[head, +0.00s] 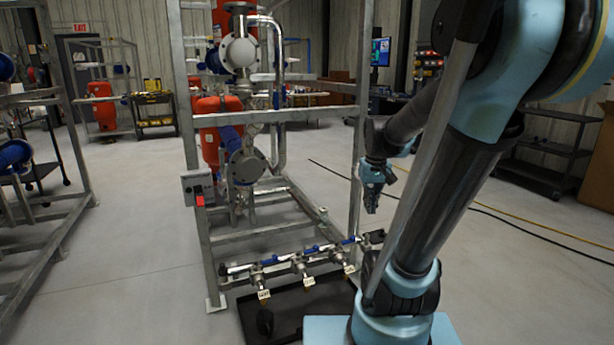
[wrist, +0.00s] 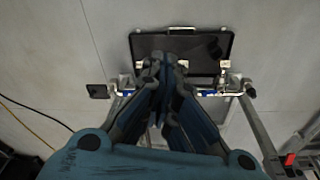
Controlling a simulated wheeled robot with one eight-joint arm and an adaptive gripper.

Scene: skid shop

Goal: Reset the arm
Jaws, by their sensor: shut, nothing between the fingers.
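My gripper (head: 372,200) hangs from my arm in the head view, fingers pointing down, just right of the skid frame's right upright. It is shut and empty. In the wrist view the closed gripper (wrist: 168,65) fills the middle, its fingertips drawn together. My fingers overlap the view of the case and part of the pipe run, and no contact shows.
A grey skid frame (head: 361,95) holds red tanks (head: 208,140) and pipes. A low pipe run with tagged blue-handled valves (head: 300,260) crosses its front, above a black tray or case (head: 290,312). A black cable (head: 500,220) crosses the open floor at right. A dark shelf cart (head: 545,150) stands behind.

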